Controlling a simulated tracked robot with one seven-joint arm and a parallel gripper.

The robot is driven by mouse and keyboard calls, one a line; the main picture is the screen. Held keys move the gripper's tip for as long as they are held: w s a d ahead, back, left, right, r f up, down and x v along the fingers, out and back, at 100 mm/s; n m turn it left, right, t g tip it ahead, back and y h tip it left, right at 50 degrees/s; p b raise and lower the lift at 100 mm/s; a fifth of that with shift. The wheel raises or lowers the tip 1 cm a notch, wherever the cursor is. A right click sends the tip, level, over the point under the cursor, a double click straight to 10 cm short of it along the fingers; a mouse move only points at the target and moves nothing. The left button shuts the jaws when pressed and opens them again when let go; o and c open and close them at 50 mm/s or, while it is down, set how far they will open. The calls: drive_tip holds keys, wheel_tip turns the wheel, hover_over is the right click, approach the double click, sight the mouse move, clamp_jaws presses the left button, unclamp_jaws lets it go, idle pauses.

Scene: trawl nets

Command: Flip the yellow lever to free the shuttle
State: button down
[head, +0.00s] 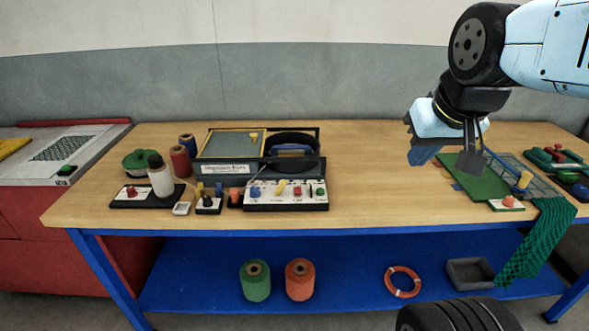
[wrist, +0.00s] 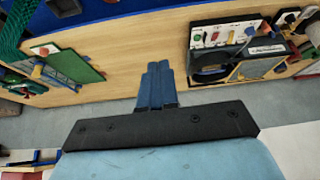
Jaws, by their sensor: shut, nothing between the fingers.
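My gripper (head: 422,158) is shut and empty, raised above the right half of the bench; its blue fingers also show closed in the wrist view (wrist: 158,82). The dark box (head: 225,170) stands left of it, well apart. On the white panel (head: 290,206) at the box's front is a small tilted yellow lever or handle (head: 281,187), among blue, red and green controls. A blue piece (head: 292,151) that may be the shuttle sits in the box's dark round recess. The box shows upside down in the wrist view (wrist: 245,72). The exact lever position is too small to tell.
A white bottle (head: 161,181), spools (head: 180,161) and a small black switch block (head: 208,206) crowd the box's left. A green board (head: 482,182) with a blue rail lies at right, beside a green net (head: 540,240). The bench between is clear.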

drive_tip(key=shift+w, duration=0.15)
drive_tip(key=m+g+y, duration=0.5)
drive_tip(key=m+y, duration=1)
drive_tip(key=m, duration=0.3)
approach(285, 185)
drive_tip(key=w+d, duration=0.1)
drive_tip(key=d, duration=0.3)
drive_tip(key=shift+r, duration=0.35)
drive_tip(key=shift+a, duration=0.1)
drive_tip(key=x, duration=0.9)
drive_tip(key=shift+a+f, duration=0.3)
drive_tip(key=shift+a, duration=0.05)
